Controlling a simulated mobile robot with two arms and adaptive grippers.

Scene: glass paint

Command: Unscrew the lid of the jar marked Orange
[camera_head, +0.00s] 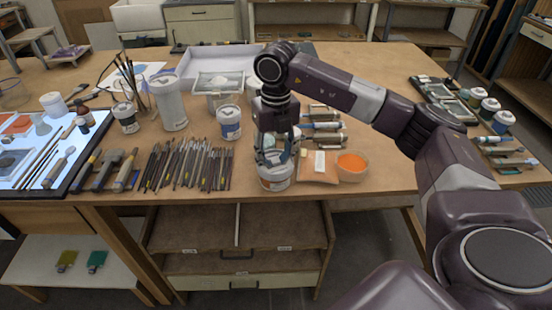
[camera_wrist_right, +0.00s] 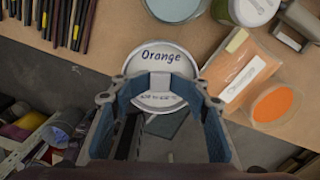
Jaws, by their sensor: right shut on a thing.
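The jar marked Orange (camera_head: 275,183) is a white tub standing upright near the front edge of the worktable. Its white lid (camera_wrist_right: 158,55) shows in the right wrist view, with the word "Orange" written on top and smaller text below. The lid looks seated on the jar, though the gripper hides part of it. My right gripper (camera_head: 273,157) points down over the jar and is shut on the lid. Its blue-padded fingers (camera_wrist_right: 163,92) show in the right wrist view beside the lid's near part. My left gripper is not in view.
A white pot (camera_head: 229,122) stands behind left. Tubes (camera_head: 322,128) lie behind right. Bare tabletop (camera_head: 385,172) shows at right.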

